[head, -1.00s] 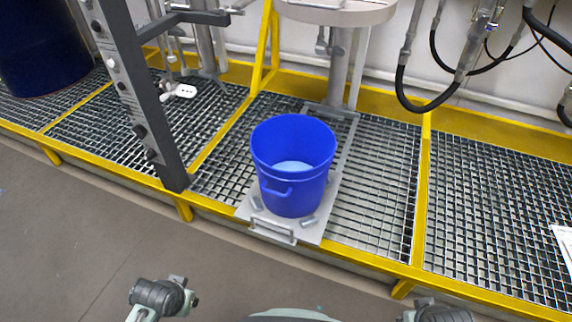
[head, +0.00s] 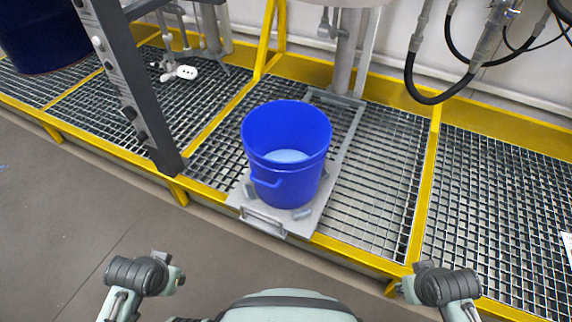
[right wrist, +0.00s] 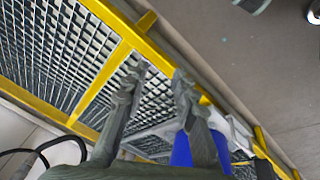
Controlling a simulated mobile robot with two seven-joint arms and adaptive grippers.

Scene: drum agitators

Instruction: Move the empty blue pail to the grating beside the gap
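The blue pail (head: 286,150) stands upright on a grey metal plate (head: 265,222) with a front handle, on the grating (head: 375,185). A pale blue disc shows at its bottom; I cannot tell if it is bare floor or contents. Part of the pail shows at the bottom of the right wrist view (right wrist: 182,150). My right gripper (right wrist: 160,72) is open and empty, over the platform's front edge, right of the pail in the head view (head: 410,277). My left gripper (head: 171,268) is at the lower left, away from the pail; its small tips look apart and empty. I cannot make out a clear gap.
A yellow frame (head: 425,190) edges and divides the grating. A dark post (head: 130,95) stands left of the pail, with a dark blue drum (head: 40,40) beyond. Black hoses (head: 440,98) hang at the back right. The right grating (head: 500,210) is mostly clear.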

